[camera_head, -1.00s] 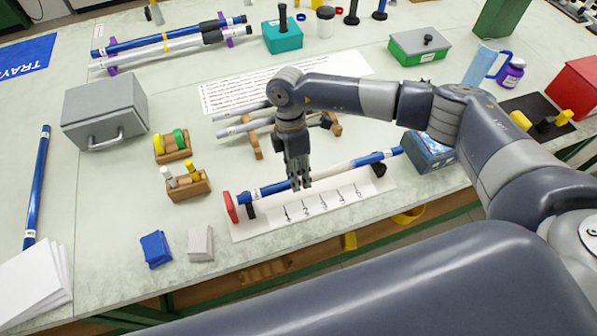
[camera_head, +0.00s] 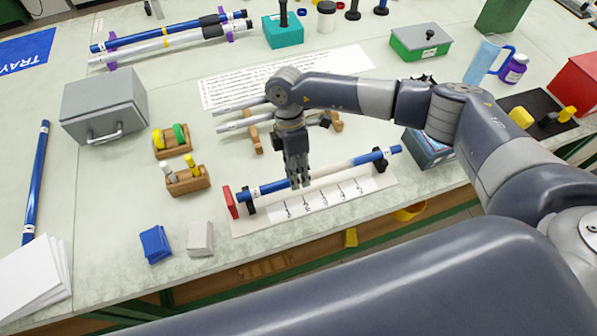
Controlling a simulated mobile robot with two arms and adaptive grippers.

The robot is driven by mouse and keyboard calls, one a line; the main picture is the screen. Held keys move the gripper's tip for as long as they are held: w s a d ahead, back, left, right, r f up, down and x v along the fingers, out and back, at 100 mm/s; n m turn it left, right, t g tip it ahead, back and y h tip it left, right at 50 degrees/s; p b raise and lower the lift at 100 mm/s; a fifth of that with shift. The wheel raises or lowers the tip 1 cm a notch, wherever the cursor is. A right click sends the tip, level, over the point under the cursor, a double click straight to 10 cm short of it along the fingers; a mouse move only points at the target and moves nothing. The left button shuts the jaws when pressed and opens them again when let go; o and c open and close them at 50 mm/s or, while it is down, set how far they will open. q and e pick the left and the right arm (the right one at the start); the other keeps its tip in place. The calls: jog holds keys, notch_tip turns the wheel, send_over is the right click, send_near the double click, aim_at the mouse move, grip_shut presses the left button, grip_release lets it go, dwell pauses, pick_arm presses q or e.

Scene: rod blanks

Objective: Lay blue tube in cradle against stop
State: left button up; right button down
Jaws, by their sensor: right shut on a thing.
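The blue tube (camera_head: 268,189), with a pale middle stretch, lies along the cradle near the table's front edge. The cradle's black supports show under its left part (camera_head: 250,208) and right part (camera_head: 380,165). The red stop (camera_head: 230,203) stands at the tube's left end; I cannot tell whether they touch. The tube looks low over the supports, but whether it rests fully on them is unclear. My right gripper (camera_head: 300,183) points down and is shut on the tube near its middle, hiding a short piece. My left gripper is not in view.
A number-marked sheet (camera_head: 330,205) lies in front of the cradle. Behind it, a wooden rack (camera_head: 257,140) holds grey rods. Small wooden holders (camera_head: 187,184), a blue block (camera_head: 155,246) and a pale block (camera_head: 200,240) are to the left. A dark box (camera_head: 428,152) stands near the right end.

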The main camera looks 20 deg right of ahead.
jog(key=shift+a, duration=0.4)
jog(key=c, duration=1.4)
grip_release()
jog(key=shift+o, duration=0.2)
jog(key=shift+r, duration=0.1)
jog(key=v, duration=1.1)
jog(key=shift+r, duration=0.35)
jog(key=shift+w, duration=0.15)
